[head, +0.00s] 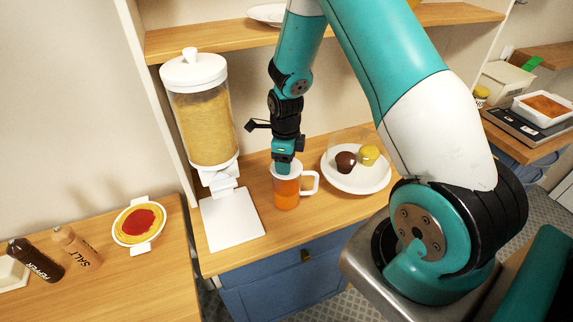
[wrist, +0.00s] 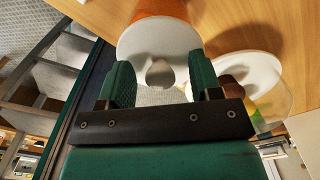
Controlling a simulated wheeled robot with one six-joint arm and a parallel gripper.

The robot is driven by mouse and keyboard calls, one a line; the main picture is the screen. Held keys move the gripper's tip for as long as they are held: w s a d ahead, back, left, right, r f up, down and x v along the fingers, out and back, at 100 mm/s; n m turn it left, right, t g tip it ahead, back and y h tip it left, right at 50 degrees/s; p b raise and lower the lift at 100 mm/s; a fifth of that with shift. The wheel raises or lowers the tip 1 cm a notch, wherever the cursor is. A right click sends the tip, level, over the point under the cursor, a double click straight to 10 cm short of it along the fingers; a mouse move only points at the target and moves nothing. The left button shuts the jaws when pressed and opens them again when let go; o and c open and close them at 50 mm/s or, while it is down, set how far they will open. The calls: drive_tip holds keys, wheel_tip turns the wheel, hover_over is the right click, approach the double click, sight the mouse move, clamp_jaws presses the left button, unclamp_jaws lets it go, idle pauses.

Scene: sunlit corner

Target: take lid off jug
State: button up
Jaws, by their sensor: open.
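The jug (head: 287,194) is upright on the wooden counter, orange inside, with a white handle on its right. Its white lid (head: 276,175) sits on top, partly hidden by my gripper (head: 283,165). In the wrist view the lid (wrist: 150,36) is a pale disc just beyond my fingertips, with the orange jug body (wrist: 160,8) behind it. My gripper (wrist: 162,72) is open, its two green fingers on either side of a small pale grey part, perhaps the lid's knob. I cannot tell whether the fingers touch the lid.
A tall dispenser (head: 201,115) with a white lid stands left of the jug, a white board (head: 231,219) in front of it. A white plate (head: 355,183) with two muffins lies close to the right. A shelf (head: 220,38) runs above. The counter's front edge is near the jug.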

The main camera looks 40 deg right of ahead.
drive_tip(key=c, duration=1)
